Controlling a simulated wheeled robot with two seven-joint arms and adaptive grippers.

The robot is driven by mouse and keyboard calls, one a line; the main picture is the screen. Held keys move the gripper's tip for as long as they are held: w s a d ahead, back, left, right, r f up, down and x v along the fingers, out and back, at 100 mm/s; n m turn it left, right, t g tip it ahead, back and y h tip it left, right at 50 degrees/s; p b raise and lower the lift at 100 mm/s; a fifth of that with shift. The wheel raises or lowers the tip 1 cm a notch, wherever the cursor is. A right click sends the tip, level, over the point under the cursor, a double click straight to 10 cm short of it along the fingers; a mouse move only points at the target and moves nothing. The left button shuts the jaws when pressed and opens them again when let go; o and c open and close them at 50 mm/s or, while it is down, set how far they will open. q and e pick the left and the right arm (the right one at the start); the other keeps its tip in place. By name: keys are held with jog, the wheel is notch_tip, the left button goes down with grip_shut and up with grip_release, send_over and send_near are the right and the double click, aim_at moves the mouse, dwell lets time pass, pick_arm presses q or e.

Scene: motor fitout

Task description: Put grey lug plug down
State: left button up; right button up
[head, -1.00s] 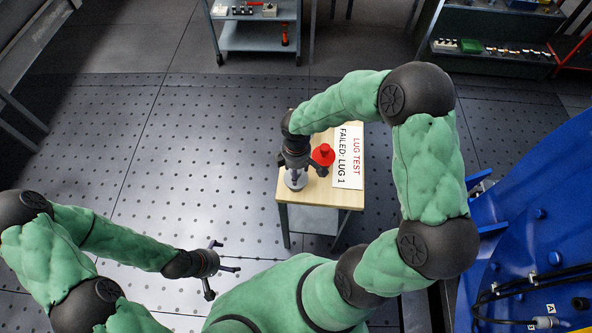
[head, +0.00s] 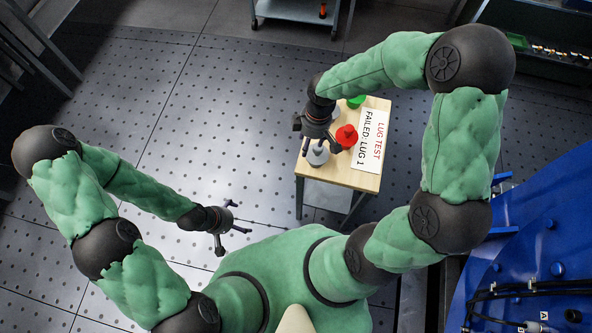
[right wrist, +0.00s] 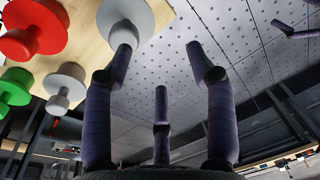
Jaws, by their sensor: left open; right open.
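A grey lug plug (head: 317,156) stands on the near left part of a small wooden table; in the right wrist view it shows at the top (right wrist: 136,20). My right gripper (head: 318,142) is just above and beside it. In the right wrist view its fingers (right wrist: 160,70) are spread with nothing between them, and the left fingertip overlaps the plug's edge. I cannot tell whether they touch. My left gripper (head: 232,219) is open and empty, left of the table, over the floor.
A red plug (head: 346,136), a green plug (head: 356,101) and another grey plug (right wrist: 65,84) stand on the table (head: 350,183). A white sign (head: 371,140) reads "LUG TEST FAILED: LUG 1". Blue machinery (head: 545,230) is at right. The floor left of the table is clear.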

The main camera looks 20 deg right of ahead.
jog(key=s+a+f+m+y, duration=0.1)
jog(key=s+a+f+m, duration=0.4)
jog(key=f, duration=0.4)
jog(key=s+a+f+m+y, duration=0.1)
jog(key=s+a+f+m, duration=0.4)
jog(key=f, duration=0.4)
jog(key=shift+s+m+t+y, duration=0.3)
jog(key=shift+m, duration=0.6)
jog(key=shift+f, duration=0.1)
